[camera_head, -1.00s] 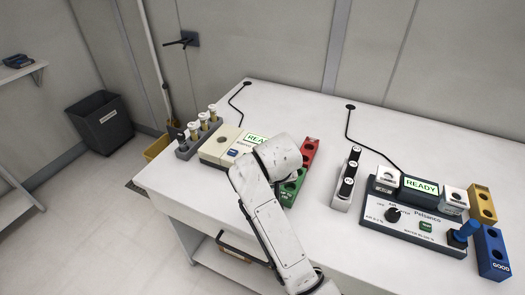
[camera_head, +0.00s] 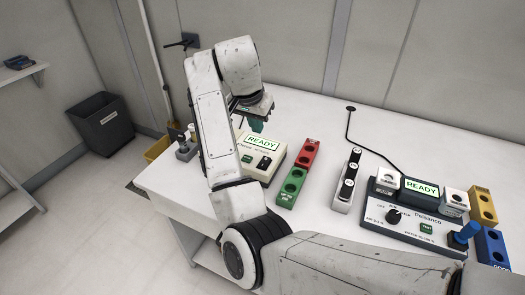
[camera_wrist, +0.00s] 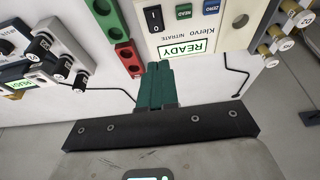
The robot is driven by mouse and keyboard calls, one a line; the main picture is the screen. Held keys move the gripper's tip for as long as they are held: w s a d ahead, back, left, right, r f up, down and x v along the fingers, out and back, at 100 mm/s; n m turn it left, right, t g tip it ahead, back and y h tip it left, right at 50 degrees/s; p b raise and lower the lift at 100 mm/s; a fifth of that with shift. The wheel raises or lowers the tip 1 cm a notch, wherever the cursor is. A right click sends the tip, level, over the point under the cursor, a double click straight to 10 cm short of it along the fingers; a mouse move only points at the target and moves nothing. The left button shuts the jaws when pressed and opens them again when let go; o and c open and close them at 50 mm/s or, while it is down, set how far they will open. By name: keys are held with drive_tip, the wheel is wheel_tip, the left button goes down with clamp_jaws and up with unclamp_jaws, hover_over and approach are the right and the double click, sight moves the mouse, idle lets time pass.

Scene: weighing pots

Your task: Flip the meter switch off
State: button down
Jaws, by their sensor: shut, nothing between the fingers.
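The cream Klervo nitrate meter (camera_head: 277,146) stands on the table and its screen reads READY. Its black rocker switch (camera_head: 264,162) is on the front panel. The switch also shows in the wrist view (camera_wrist: 153,18), at the top, beside a green READ button (camera_wrist: 183,12) and a blue ZERO button (camera_wrist: 211,7). My gripper (camera_head: 257,126) is shut and empty, with green fingers pointing down above the back of the meter. In the wrist view the fingers (camera_wrist: 160,68) end just below the READY screen, apart from the switch. Part of the meter is hidden behind my arm.
A red and green holed rack (camera_head: 304,160) stands right of the meter. A rack of black-capped vials (camera_head: 348,178) follows. The Pelsanco unit (camera_head: 423,214), with a knob and blue lever, is at the right. Capped bottles (camera_wrist: 287,33) stand past the meter's other side.

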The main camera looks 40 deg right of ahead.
sight(262, 162)
drive_tip(key=x, duration=0.4)
drive_tip(key=p+x, duration=0.1)
drive_tip(key=x, duration=0.9)
drive_tip(key=shift+a+f, duration=0.15)
drive_tip(key=shift+a, duration=0.2)
drive_tip(key=shift+f, duration=0.15)
drive_tip(key=shift+s+f, duration=0.1)
drive_tip(key=shift+p, duration=0.3)
drive_tip(key=shift+s+a+f+p, duration=0.1)
drive_tip(key=shift+s+a+p, duration=0.3)
drive_tip(key=shift+a, duration=0.35)
drive_tip(key=shift+w, duration=0.1)
